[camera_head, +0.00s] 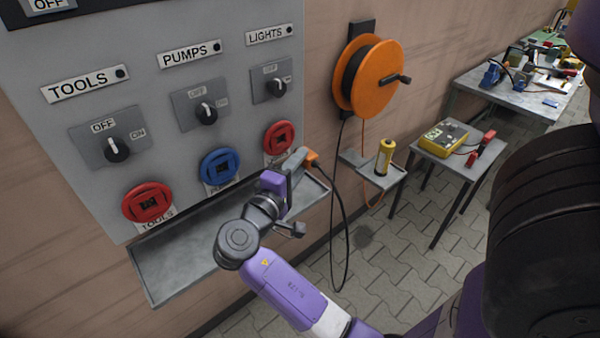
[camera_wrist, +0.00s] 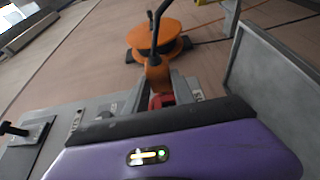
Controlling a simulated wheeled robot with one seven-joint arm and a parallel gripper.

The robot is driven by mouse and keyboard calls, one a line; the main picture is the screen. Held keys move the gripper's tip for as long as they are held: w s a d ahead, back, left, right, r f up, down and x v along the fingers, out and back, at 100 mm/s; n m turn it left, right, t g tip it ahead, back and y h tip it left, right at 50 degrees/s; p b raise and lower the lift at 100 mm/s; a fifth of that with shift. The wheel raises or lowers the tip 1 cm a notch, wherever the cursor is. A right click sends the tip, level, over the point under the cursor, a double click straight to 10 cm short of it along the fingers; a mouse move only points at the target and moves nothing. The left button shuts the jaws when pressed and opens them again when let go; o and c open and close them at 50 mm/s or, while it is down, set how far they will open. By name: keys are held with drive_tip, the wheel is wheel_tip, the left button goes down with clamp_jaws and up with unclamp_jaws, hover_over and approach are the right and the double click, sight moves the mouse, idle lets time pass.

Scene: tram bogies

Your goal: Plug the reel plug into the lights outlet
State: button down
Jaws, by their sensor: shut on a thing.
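My gripper (camera_head: 299,162) is shut on the orange reel plug (camera_head: 312,159), just right of and slightly below the lights outlet in the head view. The plug also shows in the wrist view (camera_wrist: 157,74), with a black cable leaving it toward the reel. The lights outlet (camera_head: 279,137) is a red round socket below the LIGHTS switch. A bit of red outlet (camera_wrist: 157,101) shows behind the plug in the wrist view. The plug appears apart from the outlet in the head view; its front end is hidden by the gripper.
The tools outlet (camera_head: 147,203) is red and the pumps outlet (camera_head: 220,167) is blue. A grey tray (camera_head: 185,262) runs below them. The orange cable reel (camera_head: 375,78) hangs on the wall. A small shelf (camera_head: 372,172) holds a yellow cylinder; a side table (camera_head: 455,160) stands beyond.

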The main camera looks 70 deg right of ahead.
drive_tip(key=shift+w, duration=0.1)
idle(0.3)
drive_tip(key=w+d, duration=0.1)
drive_tip(key=w+d+b, duration=0.1)
drive_tip(key=w, duration=0.1)
drive_tip(key=w+d+b, duration=0.1)
drive_tip(key=shift+w, duration=0.35)
drive_tip(key=shift+p, duration=0.4)
idle(2.2)
drive_tip(key=shift+w+d, duration=0.25)
drive_tip(key=shift+w, duration=0.25)
idle(0.4)
drive_tip(key=c, duration=1)
unclamp_jaws()
drive_tip(key=shift+o, duration=0.2)
